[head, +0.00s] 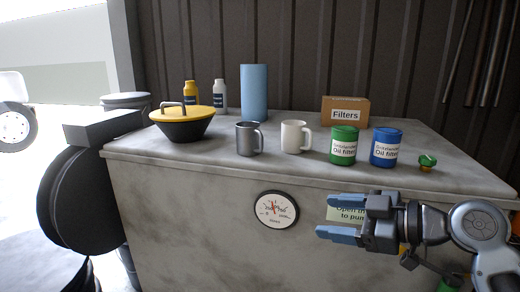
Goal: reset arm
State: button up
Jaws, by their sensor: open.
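My gripper (345,218) is at the lower right of the head view, in front of the grey counter (200,210) and below its top edge. Its two blue-tipped fingers point left and are apart, with nothing between them. My arm reaches in from the right edge. The gripper hides part of a pale sign (342,211) on the counter front; only some of its words show.
On the counter stand a yellow-lidded black bowl (181,128), grey mug (249,139), white mug (294,136), green can (344,145), blue can (385,147), Filters box (345,111), blue cylinder (254,93) and two bottles. A round gauge (276,210) is on the front.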

jog(key=s+a+f+m+t+h, duration=0.4)
jog(key=s+f+m+t, duration=0.25)
jog(key=f+m, duration=0.3)
jog(key=s+d+f+m+h, duration=0.1)
jog(key=s+f+m+h, duration=0.2)
jog(key=s, duration=0.4)
jog(key=s+d+f+m+h, duration=0.1)
jog(key=s+f+m+h, duration=0.1)
jog(key=s+f+m, duration=0.35)
jog(key=s+d+r+n+h, duration=0.1)
jog(key=s+d+r, duration=0.1)
jog(key=s, duration=0.6)
jog(key=s+d+r+n+h, duration=0.1)
jog(key=s+d, duration=0.3)
jog(key=s, duration=0.5)
jog(key=s+d+r+n+h, duration=0.1)
jog(key=s+d+r, duration=0.2)
jog(key=s, duration=0.6)
